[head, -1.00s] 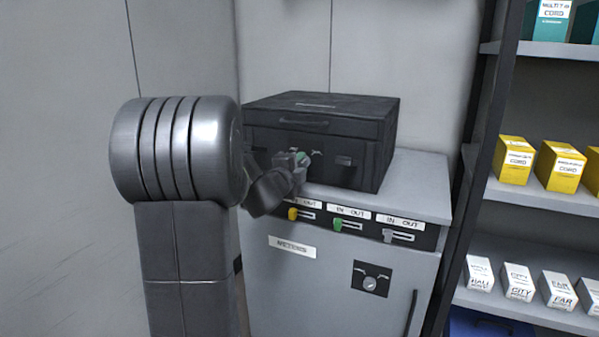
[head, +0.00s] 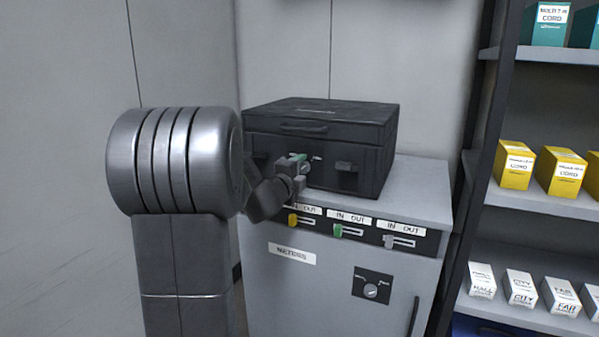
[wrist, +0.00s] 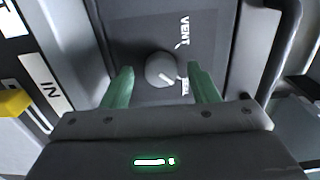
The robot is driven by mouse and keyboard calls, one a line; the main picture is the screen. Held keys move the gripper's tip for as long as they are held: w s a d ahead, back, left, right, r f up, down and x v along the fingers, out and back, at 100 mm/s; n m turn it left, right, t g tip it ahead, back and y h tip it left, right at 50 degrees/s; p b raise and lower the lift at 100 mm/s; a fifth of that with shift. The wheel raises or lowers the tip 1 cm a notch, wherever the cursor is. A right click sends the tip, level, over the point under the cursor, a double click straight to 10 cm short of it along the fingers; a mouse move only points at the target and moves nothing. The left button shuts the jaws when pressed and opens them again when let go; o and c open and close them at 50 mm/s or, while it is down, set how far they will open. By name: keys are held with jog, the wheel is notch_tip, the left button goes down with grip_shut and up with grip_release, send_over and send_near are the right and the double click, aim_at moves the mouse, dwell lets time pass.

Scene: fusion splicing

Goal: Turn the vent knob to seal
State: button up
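The vent knob (wrist: 161,70) is a grey round dial with a white pointer line, on the dark front of a black case (head: 370,140). In the wrist view its pointer aims at the partly hidden SEAL label (wrist: 184,87), away from the VENT label (wrist: 184,32). My gripper (wrist: 160,72) is open, with one green finger on each side of the knob and a visible gap to both. In the head view my gripper (head: 301,164) is at the case front and hides the knob.
The case stands on a grey cabinet (head: 425,185) with yellow, green and grey IN/OUT sliders below its top. Another knob (head: 371,290) is on the cabinet door. A shelf (head: 550,200) with boxes stands at the right. Bare wall is at the left.

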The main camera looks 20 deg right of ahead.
jog(key=p+v, duration=0.2)
jog(key=v, duration=1.1)
jog(key=shift+s+a, duration=0.25)
jog(key=shift+s, duration=0.05)
jog(key=shift+w+d, duration=0.1)
jog(key=b+x, duration=0.2)
jog(key=x, duration=1.1)
jog(key=shift+w+d, duration=0.2)
jog(key=shift+w, duration=0.05)
